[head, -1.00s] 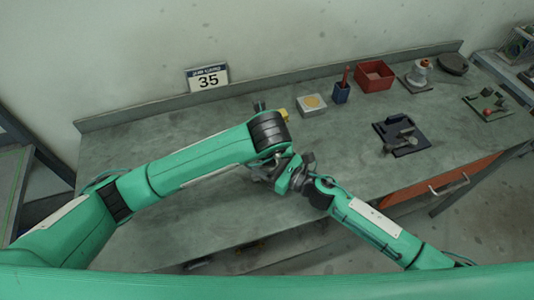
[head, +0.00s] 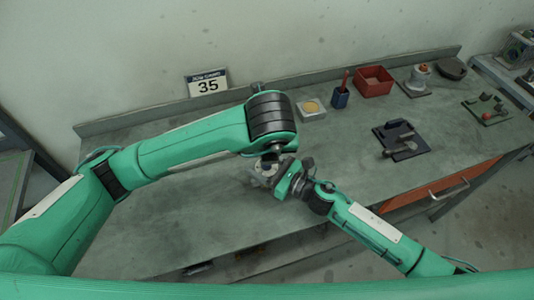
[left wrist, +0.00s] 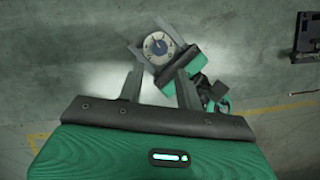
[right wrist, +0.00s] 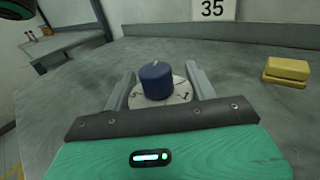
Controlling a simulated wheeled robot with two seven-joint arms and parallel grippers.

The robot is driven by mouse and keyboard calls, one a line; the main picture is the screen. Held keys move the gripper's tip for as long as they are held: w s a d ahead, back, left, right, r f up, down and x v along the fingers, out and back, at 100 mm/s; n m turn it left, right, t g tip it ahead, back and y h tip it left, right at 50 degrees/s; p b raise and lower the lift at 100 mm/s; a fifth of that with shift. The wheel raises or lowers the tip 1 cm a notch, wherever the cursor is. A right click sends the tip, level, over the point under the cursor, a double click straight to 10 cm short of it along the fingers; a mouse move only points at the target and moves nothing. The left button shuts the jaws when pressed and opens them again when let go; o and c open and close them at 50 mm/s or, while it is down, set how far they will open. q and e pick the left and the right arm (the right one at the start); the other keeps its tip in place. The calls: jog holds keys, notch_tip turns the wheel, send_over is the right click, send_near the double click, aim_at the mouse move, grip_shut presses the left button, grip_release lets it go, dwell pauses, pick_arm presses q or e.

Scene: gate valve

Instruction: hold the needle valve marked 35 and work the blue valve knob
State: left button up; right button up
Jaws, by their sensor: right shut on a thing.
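The needle valve (right wrist: 178,98) has a pale round body and a blue knob (right wrist: 157,80) on top. It sits between my right gripper's fingers in the right wrist view. My right gripper (head: 264,174) is shut on the valve and holds it over the table's left part. The left wrist view shows the valve's round face (left wrist: 159,46) with the knob seen end-on. My left gripper (left wrist: 160,68) has its fingers apart and points at the valve, empty as far as I can tell. In the head view my left arm hides most of it. The 35 sign (head: 208,84) stands at the back.
The table's front left is clear. My arms cross close together.

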pick_arm(q)
jog(key=shift+v, duration=1)
pick_arm(e)
jog(key=o, duration=1.4)
jog(key=shift+c, duration=0.2)
